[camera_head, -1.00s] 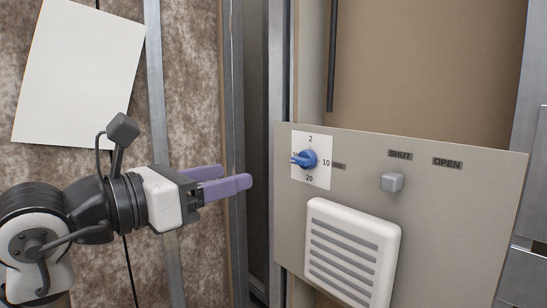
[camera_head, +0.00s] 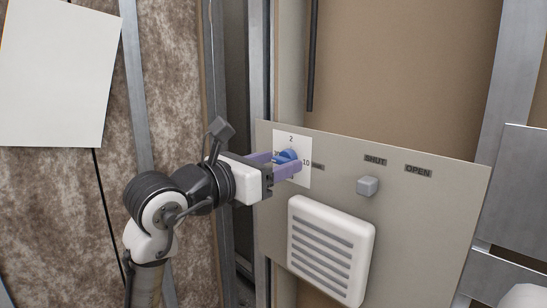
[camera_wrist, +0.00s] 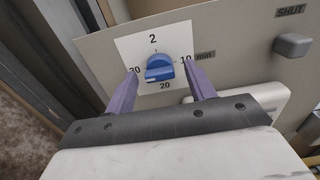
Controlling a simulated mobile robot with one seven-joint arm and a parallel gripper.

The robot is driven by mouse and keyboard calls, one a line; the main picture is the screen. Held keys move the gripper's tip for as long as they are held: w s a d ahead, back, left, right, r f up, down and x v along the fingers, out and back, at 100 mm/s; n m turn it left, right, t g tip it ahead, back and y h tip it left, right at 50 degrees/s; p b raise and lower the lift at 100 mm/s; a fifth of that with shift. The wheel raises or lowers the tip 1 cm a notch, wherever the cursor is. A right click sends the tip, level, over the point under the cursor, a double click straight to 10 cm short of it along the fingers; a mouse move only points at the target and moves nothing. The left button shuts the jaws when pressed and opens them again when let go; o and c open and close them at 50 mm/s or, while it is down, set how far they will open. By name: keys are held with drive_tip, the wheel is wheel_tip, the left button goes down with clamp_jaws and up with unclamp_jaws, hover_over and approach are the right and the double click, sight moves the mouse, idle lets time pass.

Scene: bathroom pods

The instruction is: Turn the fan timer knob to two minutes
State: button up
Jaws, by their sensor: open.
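The blue fan timer knob (camera_head: 289,156) sits on a white dial plate (camera_head: 304,178) marked 2, 10 and 20, on a beige panel. A small mark shows on the knob's upper edge; which part is the pointer I cannot tell for sure. My gripper (camera_head: 281,164) is open, with one finger on each side of the knob. It also shows in the wrist view (camera_wrist: 164,80), with gaps between fingers and knob.
A grey square slider button (camera_head: 367,186) sits right of the dial, below SHUT and OPEN labels. A white slatted vent (camera_head: 331,248) is below. A metal stud (camera_head: 260,70) stands left of the panel. A white sheet (camera_head: 60,75) hangs on the left wall.

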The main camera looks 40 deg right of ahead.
drive_tip(key=shift+c, duration=0.2)
drive_tip(key=c, duration=0.9)
drive_tip(key=shift+c, duration=0.2)
drive_tip(key=shift+n, duration=0.3)
